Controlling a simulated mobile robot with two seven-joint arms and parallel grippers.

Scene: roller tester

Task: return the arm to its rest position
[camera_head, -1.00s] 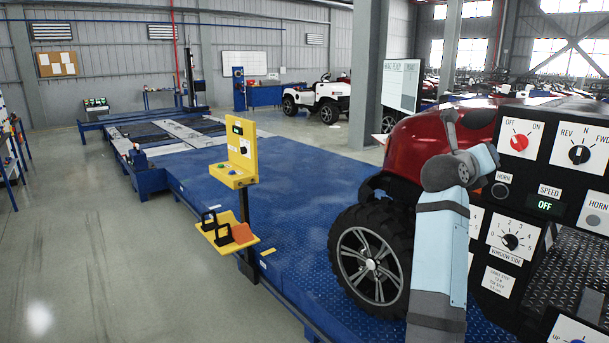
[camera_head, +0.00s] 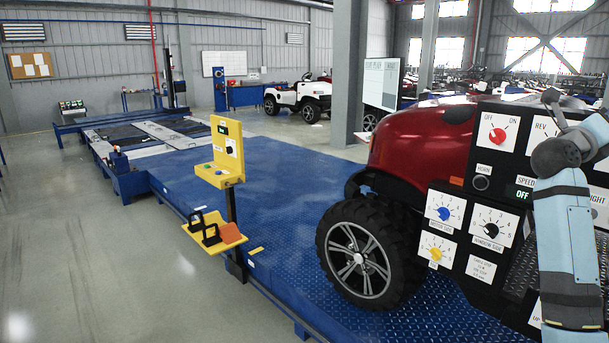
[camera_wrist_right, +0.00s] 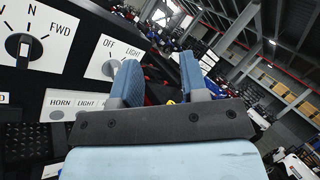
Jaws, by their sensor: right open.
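My right arm (camera_head: 568,240), light blue and grey, stands at the right edge in the head view, in front of the black control panel (camera_head: 455,262). Its gripper cannot be made out there. In the right wrist view my right gripper (camera_wrist_right: 161,82) shows two blue-grey fingers spread apart, with nothing seen held between them. The panel also shows in that view, with a REV-N-FWD knob (camera_wrist_right: 19,46) and an OFF/LIGHT knob (camera_wrist_right: 110,67) to the left of the fingers. My left gripper is in no view.
A red vehicle (camera_head: 415,150) with a big black wheel (camera_head: 358,255) stands on the blue platform (camera_head: 280,180), close left of the panel. A yellow control stand (camera_head: 222,170) rises at the platform's left edge. Grey floor (camera_head: 80,230) is clear at left.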

